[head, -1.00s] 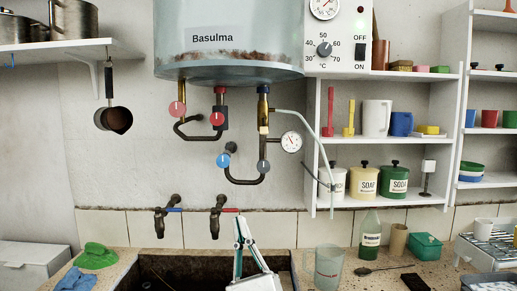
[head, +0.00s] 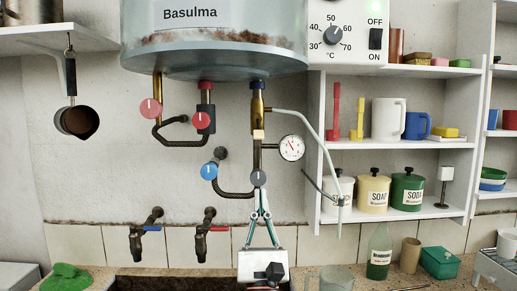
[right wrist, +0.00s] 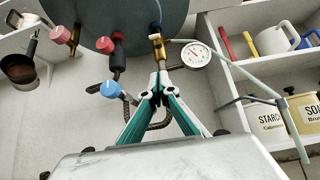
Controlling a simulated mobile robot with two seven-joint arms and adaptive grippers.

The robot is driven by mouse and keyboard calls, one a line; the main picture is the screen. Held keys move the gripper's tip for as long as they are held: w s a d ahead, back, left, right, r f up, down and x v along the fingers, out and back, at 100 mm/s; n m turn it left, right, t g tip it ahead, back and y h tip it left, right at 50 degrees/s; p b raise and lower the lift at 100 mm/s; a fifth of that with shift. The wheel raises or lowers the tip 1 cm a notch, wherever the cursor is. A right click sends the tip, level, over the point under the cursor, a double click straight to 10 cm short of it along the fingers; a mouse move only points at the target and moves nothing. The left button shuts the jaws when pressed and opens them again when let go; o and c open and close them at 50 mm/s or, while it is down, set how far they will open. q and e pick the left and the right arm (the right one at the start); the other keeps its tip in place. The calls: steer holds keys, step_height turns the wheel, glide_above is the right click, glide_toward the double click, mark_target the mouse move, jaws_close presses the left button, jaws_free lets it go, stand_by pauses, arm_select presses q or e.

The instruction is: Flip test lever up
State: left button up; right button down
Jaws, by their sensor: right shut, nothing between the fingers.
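A small cream tab (head: 258,134), which may be the test lever, sits on the brass valve (head: 257,103) under the boiler. It also shows in the right wrist view (right wrist: 157,37). I cannot tell which way it is flipped. A grey round knob (head: 259,178) is on the pipe below it. My right gripper (head: 261,190) is shut and empty, pointing up, with its tips just at or under the grey knob and below the tab. In the right wrist view its tips (right wrist: 160,76) overlap the pipe and hide the knob. I cannot tell whether they touch it. My left gripper is out of view.
A pressure gauge (head: 292,148) and a thin pale pipe (head: 325,150) stand right of the valve. Red knobs (head: 151,108) and a blue knob (head: 209,171) are on the left. Shelves (head: 390,144) with jars are at right. Two taps (head: 203,236) hang lower left over the trough.

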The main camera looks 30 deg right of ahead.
mark_target(258, 128)
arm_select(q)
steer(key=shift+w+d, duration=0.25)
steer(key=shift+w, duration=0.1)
arm_select(e)
steer(key=shift+w+d, duration=0.2)
steer(key=shift+w, duration=0.2)
steer(key=shift+s, duration=0.1)
